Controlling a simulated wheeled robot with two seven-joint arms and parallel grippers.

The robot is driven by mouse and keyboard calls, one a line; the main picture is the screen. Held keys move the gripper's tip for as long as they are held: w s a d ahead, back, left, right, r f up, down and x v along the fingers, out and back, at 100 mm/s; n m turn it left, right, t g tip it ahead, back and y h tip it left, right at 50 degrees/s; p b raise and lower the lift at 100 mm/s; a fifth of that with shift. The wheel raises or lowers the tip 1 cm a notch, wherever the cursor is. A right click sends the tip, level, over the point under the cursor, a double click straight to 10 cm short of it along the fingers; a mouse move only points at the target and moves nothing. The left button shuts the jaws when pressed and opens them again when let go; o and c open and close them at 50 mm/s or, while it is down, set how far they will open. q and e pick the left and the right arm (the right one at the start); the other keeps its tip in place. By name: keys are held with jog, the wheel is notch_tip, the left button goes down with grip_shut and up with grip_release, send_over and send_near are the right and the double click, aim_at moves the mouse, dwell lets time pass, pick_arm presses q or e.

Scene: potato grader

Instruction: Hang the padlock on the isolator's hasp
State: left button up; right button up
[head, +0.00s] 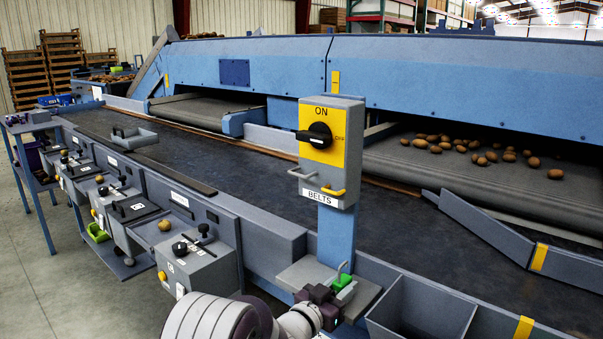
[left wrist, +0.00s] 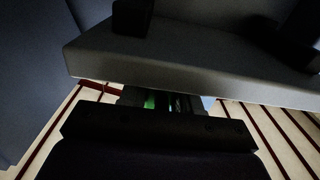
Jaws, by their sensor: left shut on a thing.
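The isolator (head: 332,150) is a grey box with a yellow face on a blue post, marked ON and OFF, with a black rotary knob. Below its face are a yellow loop (head: 334,191) and a grey loop (head: 302,174); I cannot tell which is the hasp. The padlock (head: 341,283) has a green body and an upright grey shackle. My left gripper (head: 327,300) is shut on it, low at the small grey shelf under the isolator. In the left wrist view a sliver of green (left wrist: 150,101) shows between dark gripper parts; the rest is hidden. My right gripper is out of view.
The grey shelf (head: 298,277) lies close around the padlock, and its slab fills the upper left wrist view (left wrist: 190,62). An open grey bin (head: 425,305) stands to the right. Behind runs the dark conveyor belt (head: 240,185); potatoes lie on a farther belt. Control boxes line the left.

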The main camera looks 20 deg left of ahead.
pick_arm(q)
jog(key=shift+r+p, duration=0.55)
jog(key=shift+r, duration=0.4)
jog(key=p+v, duration=0.1)
jog(key=v, duration=0.8)
jog(key=shift+p, duration=0.4)
jog(key=shift+r, duration=0.1)
